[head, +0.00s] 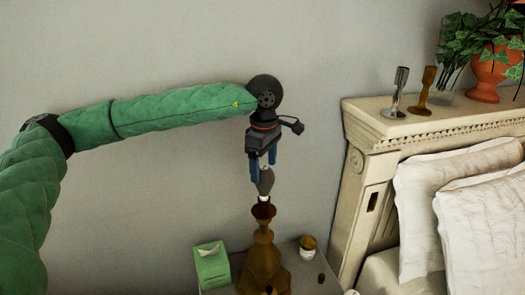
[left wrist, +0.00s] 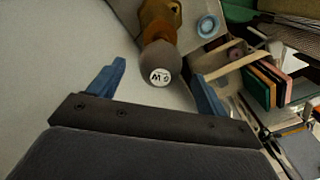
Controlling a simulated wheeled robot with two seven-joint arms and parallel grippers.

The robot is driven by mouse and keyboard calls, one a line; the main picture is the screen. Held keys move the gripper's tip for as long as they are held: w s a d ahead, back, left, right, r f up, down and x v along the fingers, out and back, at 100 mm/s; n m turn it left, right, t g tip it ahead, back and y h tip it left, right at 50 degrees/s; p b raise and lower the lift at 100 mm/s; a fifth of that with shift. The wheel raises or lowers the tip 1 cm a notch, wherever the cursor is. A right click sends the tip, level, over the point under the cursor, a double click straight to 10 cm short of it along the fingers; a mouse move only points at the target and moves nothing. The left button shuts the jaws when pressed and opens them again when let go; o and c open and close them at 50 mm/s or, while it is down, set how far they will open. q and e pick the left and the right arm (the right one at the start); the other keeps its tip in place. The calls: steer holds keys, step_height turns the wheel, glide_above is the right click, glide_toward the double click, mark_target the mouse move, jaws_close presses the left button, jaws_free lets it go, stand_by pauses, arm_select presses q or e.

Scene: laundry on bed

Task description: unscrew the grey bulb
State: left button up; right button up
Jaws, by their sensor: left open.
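The grey bulb (head: 265,183) sits upright on top of a brown, turned lamp base (head: 263,252) on the nightstand. My left gripper (head: 263,173) points down from above, its blue fingers open at the bulb's upper end. In the left wrist view, the bulb's rounded end with a white printed label (left wrist: 160,62) shows between the tips of the open left gripper (left wrist: 159,70), with gaps on both sides. The brown lamp part shows behind it. My right gripper is in neither view.
On the nightstand (head: 302,270) stand a green tissue box (head: 211,270) and a small jar (head: 307,246) beside the lamp. A carved headboard (head: 380,125) and white pillows (head: 435,200) are at right. The wall lies behind. The wrist view also shows several books (left wrist: 265,85).

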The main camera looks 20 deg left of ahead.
mark_target(264, 177)
arm_select(q)
step_height(264, 177, down, 3)
steer(key=shift+r+p, duration=0.1)
steer(key=shift+p, duration=0.55)
steer(key=shift+f, duration=0.8)
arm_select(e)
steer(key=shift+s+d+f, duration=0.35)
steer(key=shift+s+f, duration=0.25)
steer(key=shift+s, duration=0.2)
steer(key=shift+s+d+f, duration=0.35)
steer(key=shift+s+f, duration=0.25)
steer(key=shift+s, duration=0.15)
